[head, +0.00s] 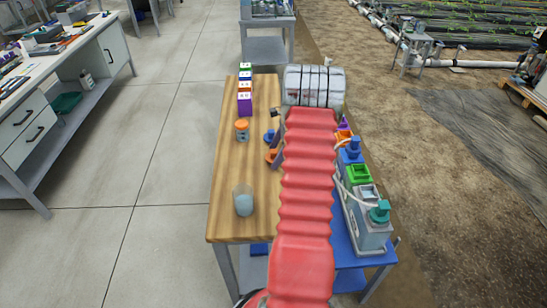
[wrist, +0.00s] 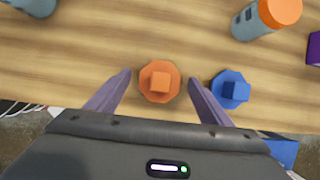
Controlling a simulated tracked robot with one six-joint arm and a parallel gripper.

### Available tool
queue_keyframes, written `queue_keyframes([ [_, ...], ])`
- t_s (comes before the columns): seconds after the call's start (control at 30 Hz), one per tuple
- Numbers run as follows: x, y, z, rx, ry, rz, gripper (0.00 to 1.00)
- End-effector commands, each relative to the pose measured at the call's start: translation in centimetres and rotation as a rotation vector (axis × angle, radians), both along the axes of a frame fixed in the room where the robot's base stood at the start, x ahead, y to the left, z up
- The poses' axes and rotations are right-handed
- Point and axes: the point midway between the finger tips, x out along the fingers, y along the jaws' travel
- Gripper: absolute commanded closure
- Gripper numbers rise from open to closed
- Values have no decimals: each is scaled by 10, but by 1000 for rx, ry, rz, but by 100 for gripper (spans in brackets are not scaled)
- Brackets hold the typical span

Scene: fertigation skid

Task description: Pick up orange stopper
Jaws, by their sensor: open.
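The orange stopper (wrist: 159,81) has an octagonal base with a square knob on top. It lies on the wooden tabletop (wrist: 110,50). In the wrist view my gripper (wrist: 163,82) is open, with one finger on each side of the orange stopper and a gap to each. In the head view the orange stopper (head: 271,155) shows only partly beside my red-sleeved arm. A similar blue stopper (wrist: 231,90) lies just right of the right finger in the wrist view; it also shows in the head view (head: 269,136).
A grey bottle with an orange cap (head: 242,130) stands left of the stoppers. A clear beaker (head: 243,200) stands near the table's front. Coloured blocks (head: 245,92) line the back left. A tank (head: 314,87) and several coloured-top containers (head: 360,190) stand at the back and right.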

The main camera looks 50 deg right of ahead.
Motion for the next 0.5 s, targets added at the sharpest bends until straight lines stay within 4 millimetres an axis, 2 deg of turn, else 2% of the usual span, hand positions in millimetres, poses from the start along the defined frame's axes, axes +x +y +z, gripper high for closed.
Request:
queue_keyframes([
  [0.37,0,0,0,0,0,0,27],
  [0.5,0,0,0,0,0,0,36],
])
